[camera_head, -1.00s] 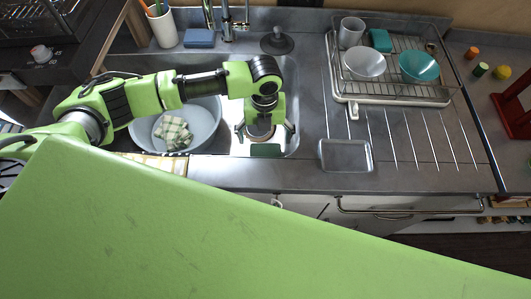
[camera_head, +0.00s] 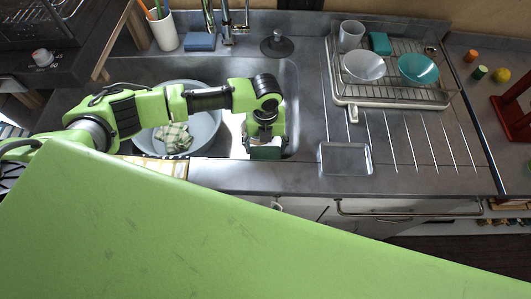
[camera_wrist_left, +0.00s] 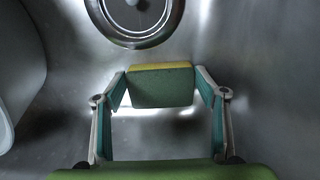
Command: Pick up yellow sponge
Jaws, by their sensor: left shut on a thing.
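The yellow sponge (camera_wrist_left: 160,68) has a green face (camera_wrist_left: 161,88) and sits between the two fingers of my left gripper (camera_wrist_left: 161,92) in the left wrist view. The gripper is shut on it, one finger at each side. In the head view my left gripper (camera_head: 265,140) is low in the right part of the sink, by its front wall. The green face of the sponge (camera_head: 265,153) shows just below the fingers. I cannot tell whether the sponge touches the sink floor. My right gripper is not in view.
A pale basin (camera_head: 205,130) with a checked cloth (camera_head: 174,137) is to the left in the sink. The drain (camera_wrist_left: 140,14) lies beyond the sponge. A faucet (camera_head: 228,22), a blue sponge (camera_head: 200,41), a dish rack (camera_head: 392,95) and a small tray (camera_head: 345,172) are around the sink.

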